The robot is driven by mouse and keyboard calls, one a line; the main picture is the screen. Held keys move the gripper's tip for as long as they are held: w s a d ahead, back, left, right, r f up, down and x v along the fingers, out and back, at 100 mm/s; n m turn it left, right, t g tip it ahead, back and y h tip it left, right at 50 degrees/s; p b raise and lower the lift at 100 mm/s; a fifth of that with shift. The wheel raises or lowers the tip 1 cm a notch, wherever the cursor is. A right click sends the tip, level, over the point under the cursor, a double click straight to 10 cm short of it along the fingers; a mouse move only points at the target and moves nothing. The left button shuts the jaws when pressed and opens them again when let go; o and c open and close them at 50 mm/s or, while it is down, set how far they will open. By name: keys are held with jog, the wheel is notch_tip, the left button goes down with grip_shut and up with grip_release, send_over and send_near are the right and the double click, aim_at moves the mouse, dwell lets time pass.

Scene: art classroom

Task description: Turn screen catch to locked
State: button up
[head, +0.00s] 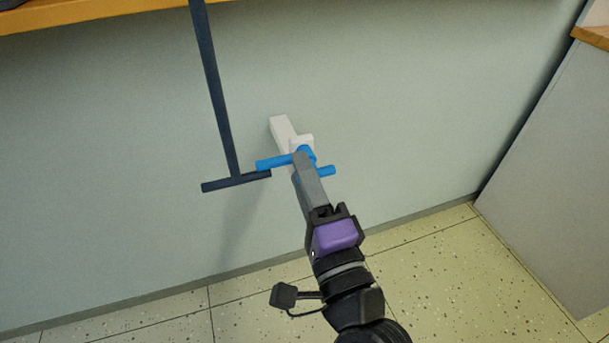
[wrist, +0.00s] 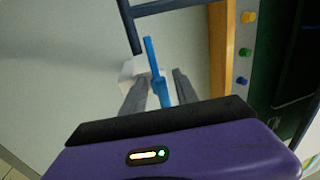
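The screen catch has a blue bar handle (head: 273,163) on a white block (head: 283,129) fixed to the pale wall panel. In the head view the bar lies nearly level, its right end slightly lower. My gripper (head: 302,160) reaches up to the catch, and its grey fingers cover part of the bar's middle. In the wrist view the blue handle (wrist: 152,55) runs between the two grey fingers of my gripper (wrist: 160,76). The fingers stand apart, with small gaps beside the handle, so no firm hold shows. No locked marking is visible.
A dark T-shaped metal leg (head: 213,90) stands left of the catch, its foot close to the bar's left end. A wooden ledge (head: 100,14) runs above. A grey cabinet (head: 560,170) stands at right. The speckled floor (head: 440,265) below is clear.

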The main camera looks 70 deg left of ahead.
jog(key=v, duration=0.7)
jog(key=shift+d, duration=0.4)
jog(key=shift+w+f, duration=0.1)
